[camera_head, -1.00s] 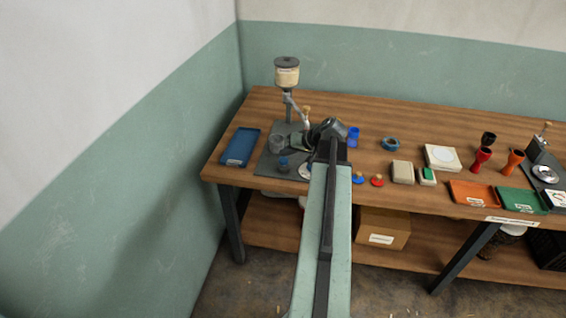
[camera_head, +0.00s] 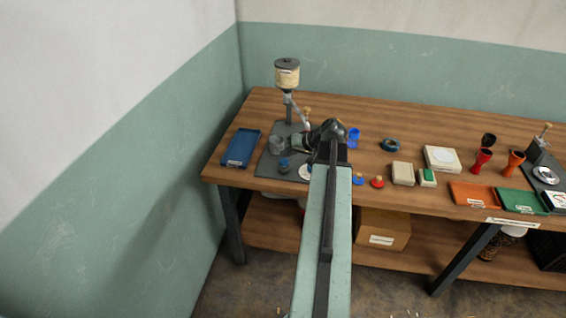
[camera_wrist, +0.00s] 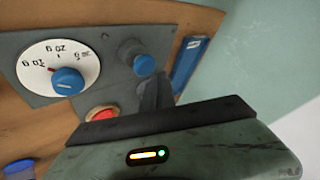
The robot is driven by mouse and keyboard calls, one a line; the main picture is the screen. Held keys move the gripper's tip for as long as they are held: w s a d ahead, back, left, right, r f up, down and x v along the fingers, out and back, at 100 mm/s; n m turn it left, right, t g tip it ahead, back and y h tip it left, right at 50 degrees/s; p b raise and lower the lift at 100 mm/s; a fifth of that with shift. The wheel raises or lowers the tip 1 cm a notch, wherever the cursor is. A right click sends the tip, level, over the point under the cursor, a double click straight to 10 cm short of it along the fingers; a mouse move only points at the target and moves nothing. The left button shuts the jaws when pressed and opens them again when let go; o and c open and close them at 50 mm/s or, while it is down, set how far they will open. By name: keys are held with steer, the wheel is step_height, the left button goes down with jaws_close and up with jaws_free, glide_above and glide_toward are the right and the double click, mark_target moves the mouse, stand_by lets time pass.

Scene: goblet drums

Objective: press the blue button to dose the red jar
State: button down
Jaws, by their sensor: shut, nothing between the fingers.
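The blue button (camera_wrist: 144,64) sits on a dark round housing on the grey dosing plate in the wrist view. It also shows small in the head view (camera_head: 284,163). My gripper (camera_wrist: 158,88) is shut and empty, with its dark fingertips just below the button in the wrist view. I cannot tell whether they touch its housing. A round red thing (camera_wrist: 102,114), perhaps the red jar, shows partly behind my gripper's body. In the head view my arm hides that spot. The white dial (camera_wrist: 40,62) with a blue knob (camera_wrist: 68,81) lies left of the button.
The hopper (camera_head: 287,76) stands behind the plate. A blue tray (camera_head: 241,147) lies at the left. To the right are a blue cup (camera_head: 353,138), a red goblet (camera_head: 482,160) and an orange tray (camera_head: 471,193). The wall is close on the left.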

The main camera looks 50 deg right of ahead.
mark_target(286, 162)
steer(key=shift+f, duration=0.1)
stand_by(0.6)
steer(key=shift+w+f+b, duration=0.1)
steer(key=shift+f+b, duration=0.2)
steer(key=shift+b, duration=0.1)
steer(key=shift+f+b, duration=1)
stand_by(0.7)
stand_by(0.4)
steer(key=shift+r+p, duration=1.4)
step_height(286, 162, up, 5)
steer(key=p, duration=0.5)
steer(key=shift+r, duration=0.1)
